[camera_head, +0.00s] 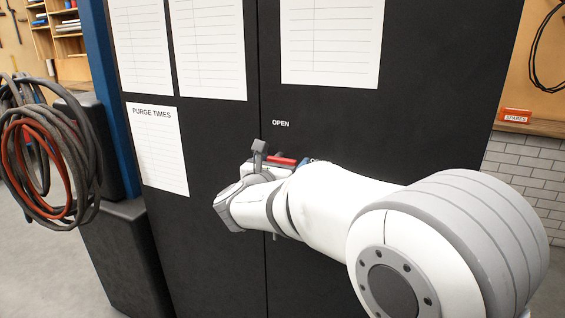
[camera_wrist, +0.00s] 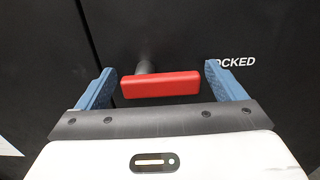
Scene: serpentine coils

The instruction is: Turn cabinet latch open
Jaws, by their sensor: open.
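The cabinet latch (camera_wrist: 160,86) is a red bar on a dark post, lying level across the black cabinet door. The post meets the bar left of its middle, and the longer end points right, toward lettering that reads "OCKED" with its start hidden by a finger. My gripper (camera_wrist: 158,70) is open. Its blue fingers stand left and right of the bar's two ends, with a visible gap on each side. In the head view the red bar (camera_head: 284,161) shows just above my white wrist, which hides most of the gripper. The word "OPEN" is printed above the latch.
The black cabinet (camera_head: 310,118) has a vertical door seam and several paper sheets (camera_head: 158,148). Coiled hoses (camera_head: 45,165) hang at the left beside a blue post (camera_head: 112,100). A red "SPARES" label (camera_head: 516,116) sits on a shelf at the right.

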